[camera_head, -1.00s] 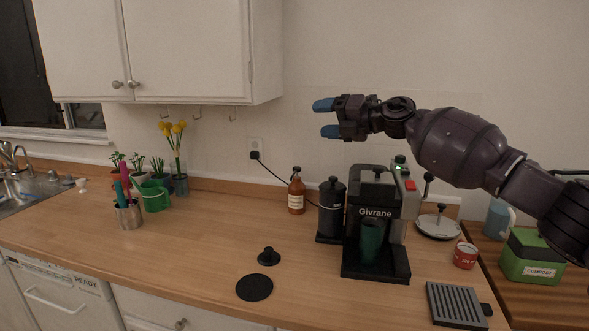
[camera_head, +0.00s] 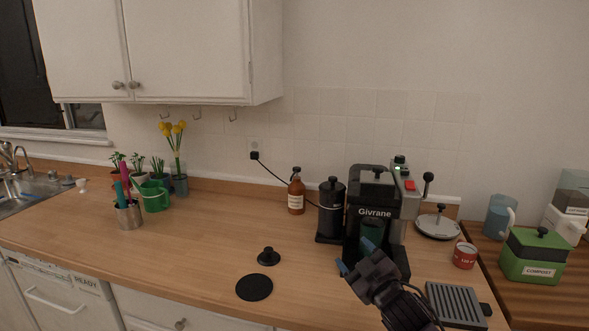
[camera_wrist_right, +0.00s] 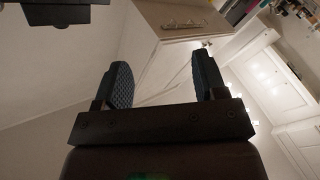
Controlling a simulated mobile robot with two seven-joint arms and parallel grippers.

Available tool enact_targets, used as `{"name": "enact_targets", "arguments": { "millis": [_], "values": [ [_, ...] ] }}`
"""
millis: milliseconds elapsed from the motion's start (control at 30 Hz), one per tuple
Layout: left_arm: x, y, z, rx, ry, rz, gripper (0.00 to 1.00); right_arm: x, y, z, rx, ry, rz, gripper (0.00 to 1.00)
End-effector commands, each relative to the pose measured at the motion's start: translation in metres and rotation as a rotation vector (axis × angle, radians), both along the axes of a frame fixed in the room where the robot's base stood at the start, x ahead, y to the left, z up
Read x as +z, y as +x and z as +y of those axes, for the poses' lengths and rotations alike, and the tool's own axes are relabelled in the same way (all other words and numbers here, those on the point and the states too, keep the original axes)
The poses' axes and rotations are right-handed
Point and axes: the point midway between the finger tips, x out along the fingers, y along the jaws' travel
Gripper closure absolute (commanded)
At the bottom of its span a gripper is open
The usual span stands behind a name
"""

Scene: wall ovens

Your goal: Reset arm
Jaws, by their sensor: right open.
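My right gripper (camera_head: 356,268) is low in front of the coffee machine in the head view, with its arm coming in from the bottom edge. Its blue fingertips are apart and hold nothing. In the right wrist view the two fingers of the gripper (camera_wrist_right: 160,85) stand wide apart with nothing between them, and cabinets and wall show beyond. The black Givrane coffee machine (camera_head: 376,185) stands on the counter with a dark green cup (camera_head: 371,232) in it, partly hidden by the gripper. My left gripper is not in view.
A black grinder-like canister (camera_head: 331,208) and an amber bottle (camera_head: 296,195) stand left of the machine. A grey drip grate (camera_head: 455,303) lies right of my gripper, near a red can (camera_head: 465,255) and a green compost box (camera_head: 535,257). The counter's left middle is mostly clear.

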Motion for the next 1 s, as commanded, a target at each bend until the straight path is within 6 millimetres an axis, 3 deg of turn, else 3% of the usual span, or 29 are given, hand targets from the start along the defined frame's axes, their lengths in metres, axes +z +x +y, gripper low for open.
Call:
{"name": "enact_targets", "arguments": {
  "millis": [100, 467, 700, 900, 1000],
  "values": [
    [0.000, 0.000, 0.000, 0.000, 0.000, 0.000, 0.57, -0.040, -0.031, -0.022, -0.056, 0.094, 0.118, 0.35],
    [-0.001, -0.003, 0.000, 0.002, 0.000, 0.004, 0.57, -0.140, -0.137, -0.086, -0.233, 0.312, 0.375, 0.35],
    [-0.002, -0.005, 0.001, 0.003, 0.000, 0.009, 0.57, -0.212, -0.225, -0.125, -0.386, 0.367, 0.537, 0.35],
    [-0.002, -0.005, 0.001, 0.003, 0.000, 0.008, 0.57, -0.258, -0.292, -0.138, -0.469, 0.379, 0.664, 0.35],
    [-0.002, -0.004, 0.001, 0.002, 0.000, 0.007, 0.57, -0.269, -0.311, -0.140, -0.489, 0.377, 0.698, 0.35]
  ]
}}
